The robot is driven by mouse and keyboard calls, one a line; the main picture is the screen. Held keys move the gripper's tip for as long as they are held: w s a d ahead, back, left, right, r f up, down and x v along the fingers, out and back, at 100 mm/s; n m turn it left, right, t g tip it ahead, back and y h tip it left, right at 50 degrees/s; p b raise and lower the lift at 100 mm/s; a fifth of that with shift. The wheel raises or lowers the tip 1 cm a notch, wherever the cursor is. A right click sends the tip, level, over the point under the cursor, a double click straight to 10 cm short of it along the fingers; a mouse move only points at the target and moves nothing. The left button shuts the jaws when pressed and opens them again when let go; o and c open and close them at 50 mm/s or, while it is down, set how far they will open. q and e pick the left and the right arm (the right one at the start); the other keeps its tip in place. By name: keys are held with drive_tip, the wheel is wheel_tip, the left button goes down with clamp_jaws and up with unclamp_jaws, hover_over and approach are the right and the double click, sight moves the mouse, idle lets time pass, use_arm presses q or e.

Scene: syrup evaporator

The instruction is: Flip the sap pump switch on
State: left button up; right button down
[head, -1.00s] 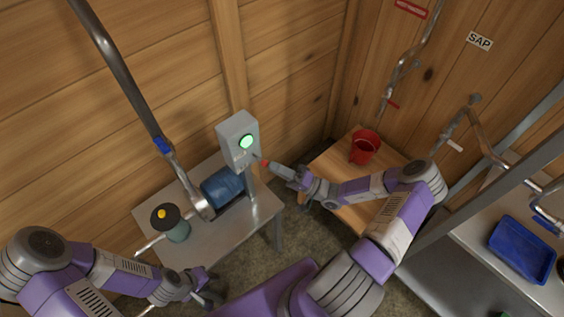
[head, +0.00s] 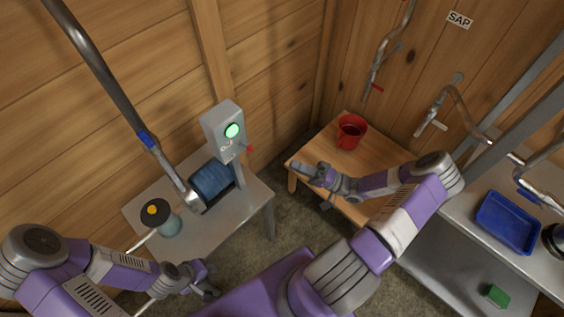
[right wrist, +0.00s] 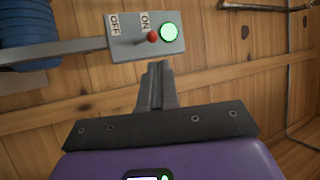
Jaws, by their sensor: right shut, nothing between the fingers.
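The grey switch box (head: 222,133) stands on a post on the metal table. Its round lamp (head: 232,130) glows green. The red-tipped switch lever (head: 249,149) sticks out of the box; in the right wrist view its red knob (right wrist: 153,37) is at the ON label (right wrist: 145,19), away from the OFF label (right wrist: 115,24). The blue pump motor (head: 211,182) sits beside the post. My right gripper (head: 297,167) is shut and empty, to the right of the lever and apart from it. My left gripper (head: 210,283) is low in front of the metal table; its fingers are too small to judge.
A red bucket (head: 351,132) stands on the wooden table (head: 312,152) behind my right arm. A blue tray (head: 507,222) lies on the right-hand bench. A large pipe (head: 100,75) rises from the pump. Floor shows between the tables.

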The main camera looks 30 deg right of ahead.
drive_tip(key=v, duration=0.2)
drive_tip(key=shift+s+d+r, duration=0.1)
drive_tip(key=shift+s+d, duration=0.2)
drive_tip(key=shift+s, duration=0.1)
drive_tip(key=s+a+f+n+g+b, duration=0.1)
drive_tip(key=s+a+f+g+b, duration=0.1)
drive_tip(key=a+f+g, duration=0.6)
drive_tip(key=s+a+f+n+g+b, duration=0.25)
drive_tip(key=a+f+g, duration=0.4)
drive_tip(key=a, duration=0.45)
drive_tip(key=s+a+f+h+b, duration=0.1)
drive_tip(key=f+h+b, duration=0.2)
drive_tip(key=f+h, duration=0.2)
drive_tip(key=s+a+f+h+b, duration=0.1)
drive_tip(key=a+f+h+b, duration=0.1)
drive_tip(key=f+h, duration=0.4)
drive_tip(key=shift+s+a+f+n+g+b, duration=0.2)
drive_tip(key=shift+s+f+n+g+b, duration=0.2)
drive_tip(key=shift+f+b, duration=0.65)
